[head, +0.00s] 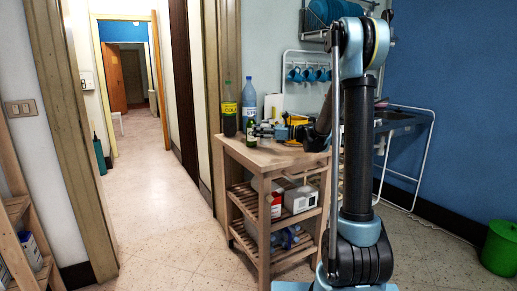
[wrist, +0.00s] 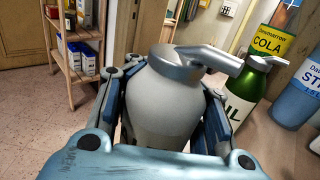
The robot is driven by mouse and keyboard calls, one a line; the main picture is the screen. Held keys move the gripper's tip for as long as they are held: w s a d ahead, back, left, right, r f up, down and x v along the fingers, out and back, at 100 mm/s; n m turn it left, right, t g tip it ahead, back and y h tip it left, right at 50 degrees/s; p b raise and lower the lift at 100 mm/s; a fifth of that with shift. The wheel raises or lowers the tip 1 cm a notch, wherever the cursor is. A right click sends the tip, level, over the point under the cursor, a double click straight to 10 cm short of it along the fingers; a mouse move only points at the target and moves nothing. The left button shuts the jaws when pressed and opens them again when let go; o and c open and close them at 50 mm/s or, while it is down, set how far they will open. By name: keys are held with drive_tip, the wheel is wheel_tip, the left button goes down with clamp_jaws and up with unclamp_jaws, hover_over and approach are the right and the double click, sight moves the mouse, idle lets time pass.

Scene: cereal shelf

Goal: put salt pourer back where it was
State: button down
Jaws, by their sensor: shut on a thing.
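The salt pourer (wrist: 165,115) is a pale grey-white rounded container with a metallic cap and an angled spout pointing right in the wrist view. My gripper (wrist: 166,85) has its dark fingers on both sides of the pourer's body, shut on it. The pourer looks upright between them; its base is hidden by my gripper. In the head view my gripper (head: 266,131) is over the wooden cart top (head: 270,159), close to the bottles. I cannot make out the pourer clearly there, nor whether it touches the cart.
A green oil bottle (wrist: 246,95), a cola bottle (wrist: 268,42) and a blue water bottle (wrist: 299,92) stand close to the right of the pourer. Yellow items (head: 293,130) are behind my arm. Another shelf (head: 14,206) stands left.

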drive_tip(key=shift+s+f, duration=0.1)
drive_tip(key=shift+f, duration=2.95)
drive_tip(key=c, duration=1)
unclamp_jaws()
